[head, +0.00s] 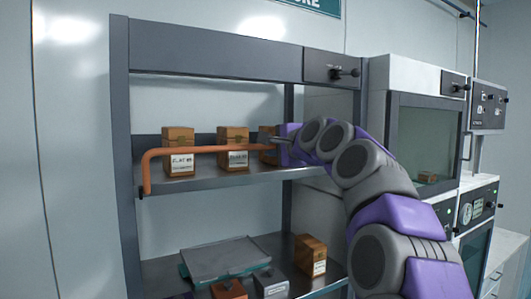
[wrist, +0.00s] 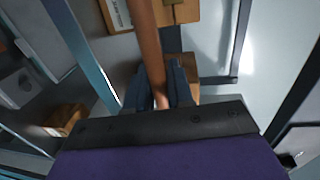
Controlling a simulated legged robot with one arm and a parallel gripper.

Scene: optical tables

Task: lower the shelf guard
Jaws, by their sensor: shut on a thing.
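The shelf guard (head: 205,149) is an orange bar across the front of the upper shelf (head: 220,178). It is raised above the shelf edge, with its left end bent down to the shelf's left front corner. My gripper (head: 280,141) is at the right part of the bar, in front of the rightmost box. In the wrist view the guard (wrist: 147,45) runs down between the two fingers of my gripper (wrist: 160,95), which are closed around it. The guard's right end is hidden behind my arm in the head view.
Several brown boxes stand behind the guard, including a left box (head: 178,143) and a middle box (head: 233,143). The lower shelf holds a grey-topped tray (head: 225,258) and another box (head: 311,255). A glass-fronted cabinet (head: 425,135) stands to the right.

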